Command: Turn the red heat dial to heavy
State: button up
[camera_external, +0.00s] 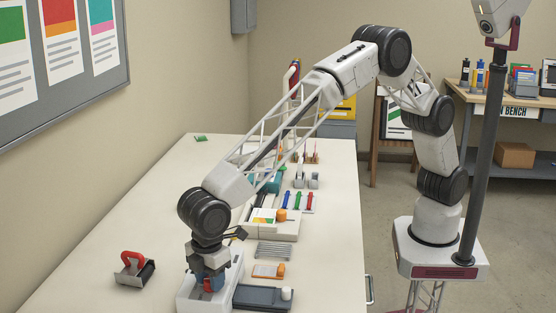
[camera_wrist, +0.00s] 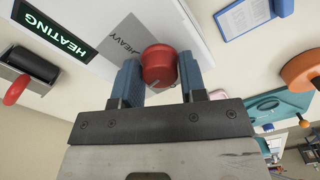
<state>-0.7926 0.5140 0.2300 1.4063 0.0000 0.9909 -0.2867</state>
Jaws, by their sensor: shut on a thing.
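The red heat dial (camera_wrist: 159,66) is on the white laminator (camera_wrist: 192,38), between the two blue fingers of my gripper (camera_wrist: 160,78). The fingers are shut on it. A grey plate by the dial bears the word HEAVY, and a black display (camera_wrist: 56,31) with green letters reads HEATING. In the external view my gripper (camera_external: 208,283) points down at the white laminator (camera_external: 186,297) near the front of the table. There the dial is mostly hidden by the fingers. The dial's marker direction is not clear to me.
A roller with a red handle (camera_external: 134,268) lies left of the laminator. A grey-blue paper trimmer (camera_external: 262,297) is close on its right. Orange, teal and other tools (camera_external: 268,270) line the table's right side behind. The table's left middle (camera_external: 140,215) is clear.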

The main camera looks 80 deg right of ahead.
jog(key=m, duration=0.6)
jog(key=shift+m, duration=0.3)
jog(key=m, duration=0.6)
jog(key=shift+m, duration=0.3)
jog(key=o, duration=0.9)
jog(key=shift+r, duration=0.1)
jog(key=shift+r, duration=3.85)
jog(key=shift+d, duration=0.1)
